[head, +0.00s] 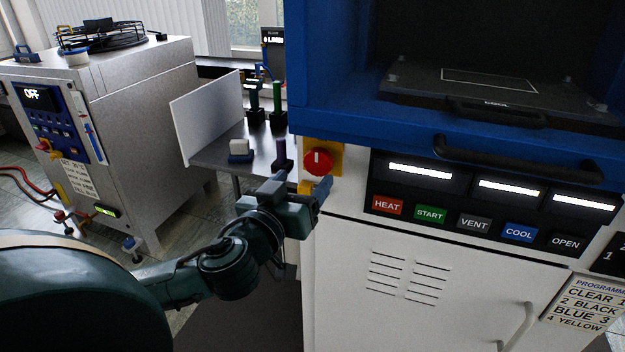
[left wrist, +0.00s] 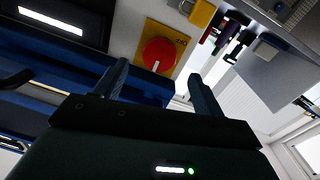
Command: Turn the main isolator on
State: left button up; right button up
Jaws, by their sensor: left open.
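The main isolator is a red rotary knob (head: 318,161) on a yellow plate (head: 337,150), at the left end of the press front in the head view. A pale mark on the knob stands about upright there. The knob also shows in the left wrist view (left wrist: 159,54), ahead of the fingers and slightly left of the middle between them. My left gripper (head: 304,185) is open and empty, just below and in front of the knob; its fingers (left wrist: 160,88) appear apart from it. My right gripper is not in view.
The blue press (head: 340,100) has a dark handle (head: 520,160) and a row of labelled buttons right of the knob. A yellow padlock-like piece (head: 305,188) hangs below the knob. A bench (head: 215,155) with small items and a grey cabinet (head: 150,120) stand left.

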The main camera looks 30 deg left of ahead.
aim_at(316, 164)
pick_arm(q)
jog(key=w, duration=0.1)
jog(key=w+p, duration=0.1)
jog(key=w, duration=0.2)
jog(key=shift+a+r+p, duration=0.1)
jog(key=shift+a+p, duration=0.2)
jog(key=shift+a, duration=0.05)
jog(key=shift+w+a, duration=0.1)
jog(key=shift+w, duration=0.55)
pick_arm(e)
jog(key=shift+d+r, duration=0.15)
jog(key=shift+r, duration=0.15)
pick_arm(q)
jog(key=c, duration=1)
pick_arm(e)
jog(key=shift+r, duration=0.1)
